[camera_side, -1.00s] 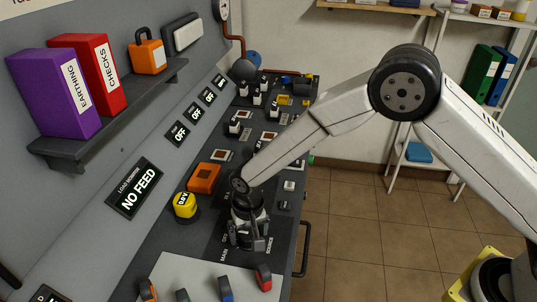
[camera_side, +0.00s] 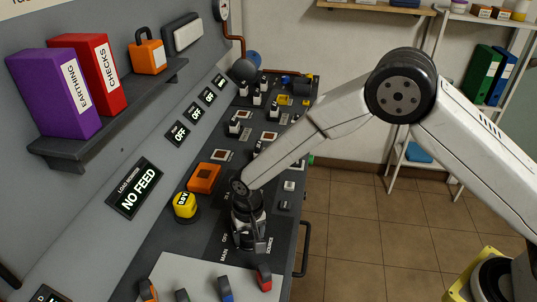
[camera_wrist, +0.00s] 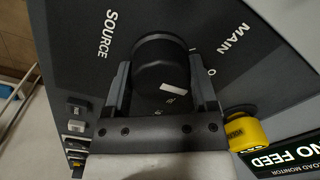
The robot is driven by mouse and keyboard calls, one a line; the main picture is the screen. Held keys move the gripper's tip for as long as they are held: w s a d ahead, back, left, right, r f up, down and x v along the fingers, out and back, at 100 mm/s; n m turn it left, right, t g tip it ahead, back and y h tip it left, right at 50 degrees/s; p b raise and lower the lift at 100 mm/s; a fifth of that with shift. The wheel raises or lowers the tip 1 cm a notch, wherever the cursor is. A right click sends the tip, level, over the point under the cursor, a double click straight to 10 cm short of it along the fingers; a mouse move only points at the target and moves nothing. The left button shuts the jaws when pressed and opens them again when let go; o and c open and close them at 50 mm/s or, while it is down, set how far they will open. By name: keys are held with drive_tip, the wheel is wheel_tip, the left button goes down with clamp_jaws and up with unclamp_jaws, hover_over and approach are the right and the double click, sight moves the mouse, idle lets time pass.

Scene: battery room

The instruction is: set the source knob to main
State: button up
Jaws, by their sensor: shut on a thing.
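The source knob (camera_wrist: 162,65) is a round black knob with a short white mark, seen in the wrist view. My gripper (camera_wrist: 163,80) has one finger on each side of it and is shut on it. The white mark sits on the lower right of the knob's face, with its long side roughly sideways. MAIN (camera_wrist: 232,40) is printed to the upper right and SOURCE (camera_wrist: 108,34) to the left. Another label by the right finger is mostly hidden. In the side view my gripper (camera_side: 250,246) points down at the panel and hides the knob.
The load monitor (camera_side: 135,189) reads NO FEED. Coloured handles, including a red one (camera_side: 264,277), stand on a pale plate close in front. A dark rail runs along the panel's right edge.

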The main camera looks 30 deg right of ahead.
sight(250, 232)
drive_tip(key=shift+n, duration=0.4)
drive_tip(key=n, duration=0.3)
drive_tip(key=shift+n, duration=2.5)
drive_tip(key=o, duration=1.2)
drive_tip(key=shift+c, duration=0.2)
drive_tip(key=shift+r, duration=0.1)
drive_tip(key=shift+w+d+r, duration=0.1)
drive_tip(key=shift+r, duration=3.8)
